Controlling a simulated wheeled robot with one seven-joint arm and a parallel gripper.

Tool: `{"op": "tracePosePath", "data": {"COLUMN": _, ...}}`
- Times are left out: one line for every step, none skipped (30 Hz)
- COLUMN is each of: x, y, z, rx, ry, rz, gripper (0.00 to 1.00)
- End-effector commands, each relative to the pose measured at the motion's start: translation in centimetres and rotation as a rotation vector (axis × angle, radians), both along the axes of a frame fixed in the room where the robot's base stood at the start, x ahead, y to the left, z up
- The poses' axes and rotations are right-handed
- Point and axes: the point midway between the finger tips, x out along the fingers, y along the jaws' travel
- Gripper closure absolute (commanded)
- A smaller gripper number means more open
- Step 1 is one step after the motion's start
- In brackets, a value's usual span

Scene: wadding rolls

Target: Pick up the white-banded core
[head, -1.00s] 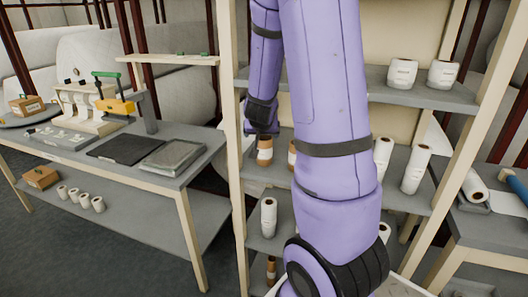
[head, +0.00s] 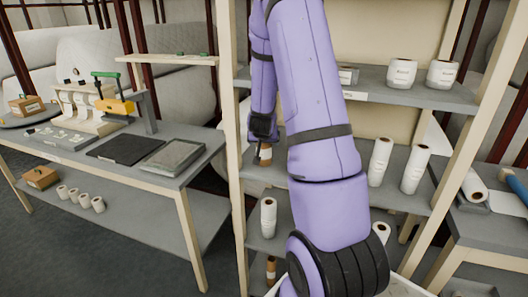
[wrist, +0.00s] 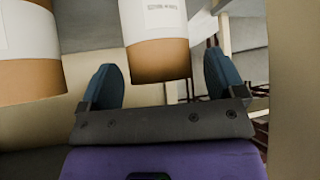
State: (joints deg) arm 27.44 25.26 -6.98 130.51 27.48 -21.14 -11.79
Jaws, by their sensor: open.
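A brown core with a white band (wrist: 158,52) fills the upper middle of the wrist view, with small print on the band. Its brown end reaches between the fingertips of my gripper (wrist: 160,66), with a gap to each finger. My gripper is open. A second brown core with a white band (wrist: 28,60) is at the left, outside the fingers and partly cut off. In the head view my gripper (head: 263,136) is just above a brown core (head: 265,155) on the middle shelf, partly hiding it. My arm hides the shelf to its right.
White rolls (head: 380,162) stand on the middle shelf (head: 400,197) right of my arm. Shorter rolls (head: 402,72) sit on the upper shelf. A white roll (head: 268,217) stands below. A shelf post (head: 232,150) rises close left of my gripper. A workbench (head: 190,175) is further left.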

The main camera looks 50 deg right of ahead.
Motion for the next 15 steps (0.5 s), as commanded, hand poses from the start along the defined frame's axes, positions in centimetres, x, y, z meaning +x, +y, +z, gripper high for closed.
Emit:
{"op": "tracePosePath", "data": {"x": 0.22, "y": -0.41, "z": -0.49, "rx": 0.000, "ry": 0.002, "rz": -0.001, "gripper": 0.11}}
{"op": "tracePosePath", "data": {"x": 0.39, "y": -0.57, "z": -0.68, "rx": 0.000, "ry": 0.001, "rz": -0.001, "gripper": 0.11}}
{"op": "tracePosePath", "data": {"x": 0.55, "y": -0.74, "z": -0.93, "rx": -0.001, "ry": 0.001, "rz": 0.000, "gripper": 0.11}}
{"op": "tracePosePath", "data": {"x": 0.63, "y": -0.84, "z": -1.10, "rx": -0.001, "ry": 0.001, "rz": 0.000, "gripper": 0.11}}
{"op": "tracePosePath", "data": {"x": 0.70, "y": -0.93, "z": -1.20, "rx": 0.000, "ry": 0.001, "rz": -0.001, "gripper": 0.11}}
{"op": "tracePosePath", "data": {"x": 0.77, "y": -1.00, "z": -1.28, "rx": 0.000, "ry": 0.001, "rz": -0.001, "gripper": 0.11}}
{"op": "tracePosePath", "data": {"x": 0.81, "y": -1.03, "z": -1.32, "rx": -0.001, "ry": -0.001, "rz": 0.000, "gripper": 0.11}}
{"op": "tracePosePath", "data": {"x": 0.84, "y": -1.06, "z": -1.34, "rx": -0.001, "ry": -0.001, "rz": 0.000, "gripper": 0.11}}
{"op": "tracePosePath", "data": {"x": 0.85, "y": -1.06, "z": -1.34, "rx": -0.001, "ry": -0.001, "rz": 0.000, "gripper": 0.11}}
{"op": "tracePosePath", "data": {"x": 0.85, "y": -1.06, "z": -1.33, "rx": -0.001, "ry": -0.001, "rz": 0.000, "gripper": 0.11}}
{"op": "tracePosePath", "data": {"x": 0.85, "y": -1.05, "z": -1.32, "rx": -0.001, "ry": -0.001, "rz": 0.000, "gripper": 0.11}}
{"op": "tracePosePath", "data": {"x": 0.85, "y": -1.05, "z": -1.32, "rx": -0.001, "ry": -0.001, "rz": 0.000, "gripper": 0.11}}
{"op": "tracePosePath", "data": {"x": 0.85, "y": -1.05, "z": -1.32, "rx": -0.001, "ry": -0.001, "rz": 0.000, "gripper": 0.11}}
{"op": "tracePosePath", "data": {"x": 0.85, "y": -1.04, "z": -1.32, "rx": -0.001, "ry": -0.001, "rz": 0.000, "gripper": 0.14}}
{"op": "tracePosePath", "data": {"x": 0.84, "y": -1.04, "z": -1.32, "rx": -0.001, "ry": -0.001, "rz": 0.000, "gripper": 0.23}}
